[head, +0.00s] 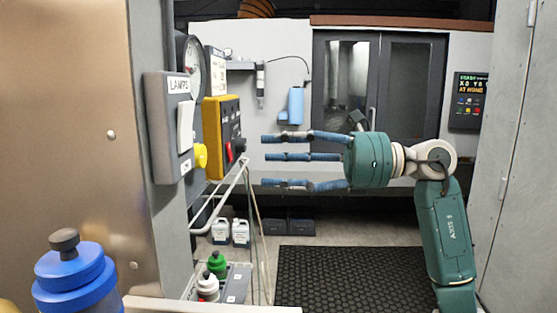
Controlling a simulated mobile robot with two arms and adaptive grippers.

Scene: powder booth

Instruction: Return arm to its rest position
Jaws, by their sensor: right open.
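My right arm (451,235) comes up from the lower right in the head view and bends left at the wrist. Its green gripper (285,157) points left with several blue-grey fingers spread apart. It is open and empty. The fingertips are to the right of the yellow control box (223,135) and look apart from it, though the depth between them is hard to judge. My left gripper does not show.
A grey LAMPS switch box (171,127) is on the left post. A blue bottle (76,275) stands at the lower left. Smaller bottles (217,265) stand on a low shelf. A black mat (340,277) covers the floor before dark glass doors (379,85). A grey panel (519,150) borders the right.

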